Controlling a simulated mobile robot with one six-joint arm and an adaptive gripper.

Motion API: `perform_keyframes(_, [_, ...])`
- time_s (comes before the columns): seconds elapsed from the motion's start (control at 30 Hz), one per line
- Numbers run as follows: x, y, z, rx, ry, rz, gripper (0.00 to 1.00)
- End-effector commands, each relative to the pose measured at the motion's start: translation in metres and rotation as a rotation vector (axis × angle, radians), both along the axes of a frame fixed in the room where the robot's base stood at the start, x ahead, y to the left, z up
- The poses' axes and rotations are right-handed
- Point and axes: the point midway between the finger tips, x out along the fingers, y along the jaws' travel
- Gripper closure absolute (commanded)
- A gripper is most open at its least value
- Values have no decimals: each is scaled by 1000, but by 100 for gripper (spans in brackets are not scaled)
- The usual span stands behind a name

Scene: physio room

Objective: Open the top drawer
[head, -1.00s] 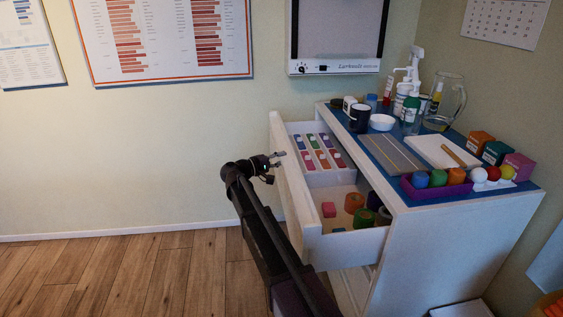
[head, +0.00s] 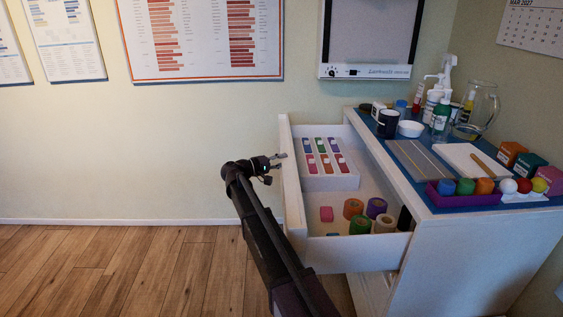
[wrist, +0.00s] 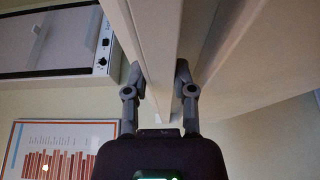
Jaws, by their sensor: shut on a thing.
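The top drawer (head: 291,200) of the white cabinet (head: 450,260) stands well open, pulled out to the left. Its white front panel faces my arm. The exact contact is partly hidden.
The cabinet top (head: 405,150) holds bottles, a glass jug (head: 477,112), a white bowl (head: 411,129), a dark mug (head: 388,124) and a purple tray (head: 462,200) of balls. A light box (head: 366,40) hangs on the wall. The wooden floor (head: 110,265) at left is clear.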

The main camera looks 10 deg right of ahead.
Motion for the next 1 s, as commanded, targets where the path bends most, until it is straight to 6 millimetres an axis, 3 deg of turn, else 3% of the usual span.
perform_keyframes(0.3, [-1,-12,-3,10,2,-14,100])
perform_keyframes(0.33, [-1,-12,-3,10,2,-15,61])
perform_keyframes(0.4, [-1,-14,-2,10,2,-17,40])
perform_keyframes(0.43, [-1,-15,-2,9,1,-17,37])
perform_keyframes(1.0, [-2,-9,-1,5,1,-18,37])
